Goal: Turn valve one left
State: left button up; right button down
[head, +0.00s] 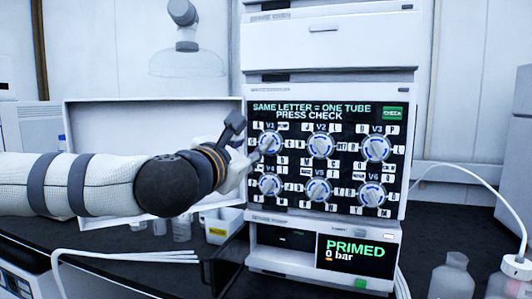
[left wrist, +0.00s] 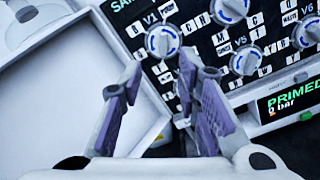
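Valve one is the round white and blue knob V1 (head: 269,143) at the upper left of the black valve panel (head: 328,109). It also shows near the top middle of the left wrist view (left wrist: 162,40). My left gripper (head: 250,157) is just left of and slightly below V1, in front of the panel's left edge. In the left wrist view its two fingers (left wrist: 160,72) are spread with nothing between them, and V1 lies just beyond the tips. I see no contact with V1. V4 (head: 269,186) is below V1; the fingers hide it in the wrist view. My right gripper is out of view.
V2 (head: 320,145), V3 (head: 376,148) and V5 (head: 317,190) sit close by on the panel. A screen below reads PRIMED, 0 bar (head: 355,251). A white open tray (head: 152,126) stands behind my arm. Bottles (head: 453,276) stand at the lower right.

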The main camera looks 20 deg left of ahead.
aim_at(268, 142)
pick_arm(q)
jog(key=w, duration=1.1)
jog(key=shift+w+d+f+b, duration=0.15)
jog(key=shift+d+f+b, duration=0.05)
jog(key=shift+d+b, duration=0.15)
jog(key=shift+c, duration=0.6)
grip_shut()
